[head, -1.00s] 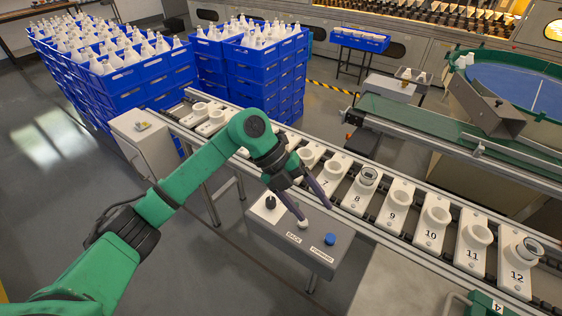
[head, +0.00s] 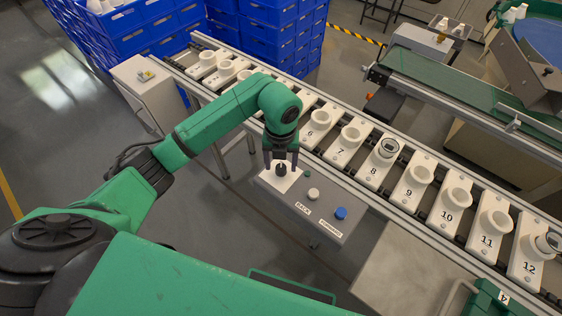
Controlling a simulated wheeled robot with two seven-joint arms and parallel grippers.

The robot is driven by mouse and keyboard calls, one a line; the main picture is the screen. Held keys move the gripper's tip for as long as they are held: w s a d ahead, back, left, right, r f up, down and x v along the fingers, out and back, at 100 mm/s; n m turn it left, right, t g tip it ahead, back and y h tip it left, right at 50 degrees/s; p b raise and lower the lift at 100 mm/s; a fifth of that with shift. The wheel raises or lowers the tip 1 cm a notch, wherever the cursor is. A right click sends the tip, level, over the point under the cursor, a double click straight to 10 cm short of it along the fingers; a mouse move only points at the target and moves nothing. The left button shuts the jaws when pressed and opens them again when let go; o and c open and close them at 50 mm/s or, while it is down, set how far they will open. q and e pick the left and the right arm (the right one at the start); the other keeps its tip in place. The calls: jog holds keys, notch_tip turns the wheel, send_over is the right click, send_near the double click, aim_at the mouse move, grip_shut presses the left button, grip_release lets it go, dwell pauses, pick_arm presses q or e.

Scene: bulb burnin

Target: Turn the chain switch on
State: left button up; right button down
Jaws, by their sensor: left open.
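The switch is a black knob (head: 281,169) on a white square plate (head: 270,182), at the left end of a grey control box (head: 322,219) in front of the conveyor. My left gripper (head: 281,161) is open and points down over the knob, one finger on each side of it. I cannot tell whether the fingers touch the knob. The direction the knob points is too small to tell. My right gripper is out of view.
Numbered sockets line the conveyor (head: 398,198) just behind. Blue crates (head: 150,40) stand at the back left. A grey cabinet (head: 150,90) stands left.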

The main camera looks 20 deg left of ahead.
pick_arm(q)
jog(key=shift+f, duration=0.35)
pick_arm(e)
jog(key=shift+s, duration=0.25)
pick_arm(q)
grip_shut()
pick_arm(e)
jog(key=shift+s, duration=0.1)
